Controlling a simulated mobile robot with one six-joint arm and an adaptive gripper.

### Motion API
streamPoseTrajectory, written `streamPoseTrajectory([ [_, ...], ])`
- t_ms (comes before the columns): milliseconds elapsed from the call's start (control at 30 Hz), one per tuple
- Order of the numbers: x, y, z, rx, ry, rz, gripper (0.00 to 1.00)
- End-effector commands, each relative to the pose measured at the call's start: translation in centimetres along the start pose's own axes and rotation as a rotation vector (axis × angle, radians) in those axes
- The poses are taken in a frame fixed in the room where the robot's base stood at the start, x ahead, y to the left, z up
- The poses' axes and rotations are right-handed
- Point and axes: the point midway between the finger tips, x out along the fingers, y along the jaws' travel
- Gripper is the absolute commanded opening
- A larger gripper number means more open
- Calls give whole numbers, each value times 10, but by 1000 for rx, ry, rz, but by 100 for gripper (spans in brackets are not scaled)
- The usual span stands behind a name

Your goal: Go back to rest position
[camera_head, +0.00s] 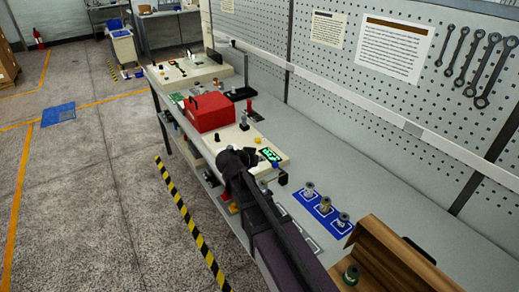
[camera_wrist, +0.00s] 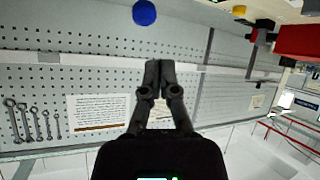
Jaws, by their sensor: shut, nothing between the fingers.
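My gripper (camera_wrist: 158,72) shows in the wrist view with its two dark fingers together and nothing between them. The wrist view is upside down, and the fingers appear against the pegboard (camera_wrist: 95,75). In the head view my dark arm reaches up from the bottom over the front of the bench, its end near the cream machine with a green display (camera_head: 270,155). The fingertips are hard to make out there. Several metal spindles (camera_head: 325,205) stand upright on a blue mat (camera_head: 317,213) to the right of my arm, apart from it.
A wooden box (camera_head: 385,250) at the bottom right has a dark green spindle (camera_head: 350,274) by it. A red box (camera_head: 207,112) and another cream machine (camera_head: 188,70) stand farther along the bench. Wrenches (camera_head: 480,65) hang on the pegboard.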

Motion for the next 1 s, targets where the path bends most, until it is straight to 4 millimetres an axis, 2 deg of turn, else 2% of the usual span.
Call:
streamPoseTrajectory([
  [167, 1, 2, 1, -3, -7, 2, 0],
  [367, 9, 26, 14, -41, -87, 20, 0],
  [567, 22, 77, 49, -138, -294, 28, 0],
  [700, 24, 116, 81, -226, -482, -17, 0],
  [900, 11, 162, 123, -345, -729, -166, 0],
  [1000, 1, 177, 138, -394, -821, -263, 0],
])
